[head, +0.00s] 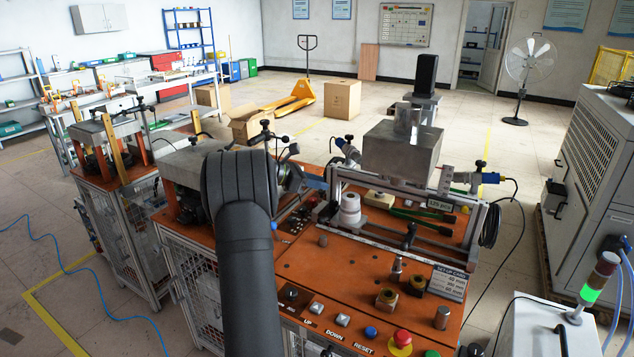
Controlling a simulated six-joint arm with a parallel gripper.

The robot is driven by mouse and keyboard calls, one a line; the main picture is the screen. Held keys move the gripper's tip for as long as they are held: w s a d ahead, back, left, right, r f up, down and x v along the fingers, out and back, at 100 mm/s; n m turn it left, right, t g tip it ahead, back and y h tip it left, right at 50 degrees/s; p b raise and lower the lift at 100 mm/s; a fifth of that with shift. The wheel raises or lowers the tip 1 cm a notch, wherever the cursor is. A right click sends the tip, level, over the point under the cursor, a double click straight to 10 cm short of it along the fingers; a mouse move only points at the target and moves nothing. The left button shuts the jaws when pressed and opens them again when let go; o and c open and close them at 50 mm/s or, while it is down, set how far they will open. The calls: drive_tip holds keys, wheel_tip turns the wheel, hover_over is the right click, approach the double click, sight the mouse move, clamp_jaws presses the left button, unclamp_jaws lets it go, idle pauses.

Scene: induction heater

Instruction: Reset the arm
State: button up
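My arm (248,270) rises dark and thick from the bottom edge to a rounded joint (240,182) left of the middle. It stands in front of the orange workbench (300,270). Whether anything is held cannot be seen. A large metal block unit (402,153) stands on the bench to the right of the arm, with a white cylindrical part (349,208) in the frame below it.
The bench front carries a red emergency button (402,338), a blue button (371,332) and switches. Brass fittings (386,298) and small metal cylinders stand on the bench top. A signal tower (598,278) glows green at right. A large machine cabinet (595,170) stands behind it.

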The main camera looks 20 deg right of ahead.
sight(350, 195)
drive_tip(key=shift+d, duration=0.15)
drive_tip(key=x, duration=1.1)
drive_tip(key=shift+d+f, duration=0.15)
drive_tip(key=shift+d, duration=0.1)
drive_tip(key=shift+d+f, duration=0.1)
drive_tip(key=shift+f, duration=0.3)
